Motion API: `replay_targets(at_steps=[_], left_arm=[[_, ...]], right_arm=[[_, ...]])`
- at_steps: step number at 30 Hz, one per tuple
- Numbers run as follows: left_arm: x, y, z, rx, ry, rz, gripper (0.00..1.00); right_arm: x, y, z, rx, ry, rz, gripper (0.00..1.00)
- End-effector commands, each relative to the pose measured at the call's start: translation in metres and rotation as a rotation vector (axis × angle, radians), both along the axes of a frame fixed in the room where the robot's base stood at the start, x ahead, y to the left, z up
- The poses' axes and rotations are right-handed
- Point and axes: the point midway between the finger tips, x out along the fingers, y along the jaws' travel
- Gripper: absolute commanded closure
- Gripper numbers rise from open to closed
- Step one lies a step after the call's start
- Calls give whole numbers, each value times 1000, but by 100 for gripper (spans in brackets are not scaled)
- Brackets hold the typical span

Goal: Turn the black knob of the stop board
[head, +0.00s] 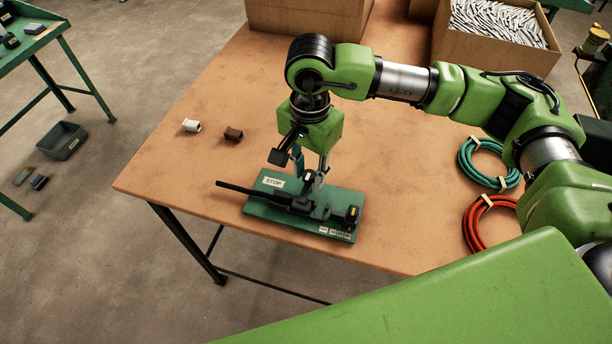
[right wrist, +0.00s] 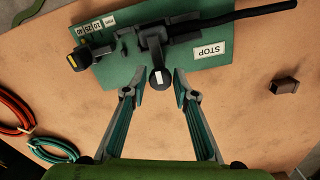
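The stop board is a green plate (head: 262,205) with a STOP label near the front edge of the table. It also shows in the right wrist view (right wrist: 125,72). A black bar sticks out past its STOP end. A round black knob with a white mark (right wrist: 160,78) shows in the right wrist view, between the fingertips in the picture. My right gripper (head: 308,170) hangs over the board, pointing down. Its fingers are apart in the right wrist view (right wrist: 157,90), and I see no grip on the knob. My left gripper is not in view.
A black block with a yellow mark (head: 352,214) sits at the board's numbered end. Teal (head: 487,163) and red (head: 487,222) cable coils lie right. A white part (head: 191,126) and a brown part (head: 233,134) lie left. Cardboard boxes (head: 308,14) stand behind.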

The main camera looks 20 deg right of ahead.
Motion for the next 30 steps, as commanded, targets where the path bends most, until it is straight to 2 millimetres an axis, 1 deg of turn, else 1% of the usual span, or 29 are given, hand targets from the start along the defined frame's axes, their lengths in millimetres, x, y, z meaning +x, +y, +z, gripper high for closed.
replay_targets(at_steps=[9,13,30], left_arm=[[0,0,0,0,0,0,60],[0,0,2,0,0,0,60],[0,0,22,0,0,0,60]], right_arm=[[0,0,0,1,-1,-5,67],[0,0,4,1,-2,-5,67],[1,1,49,3,-2,-5,67]])
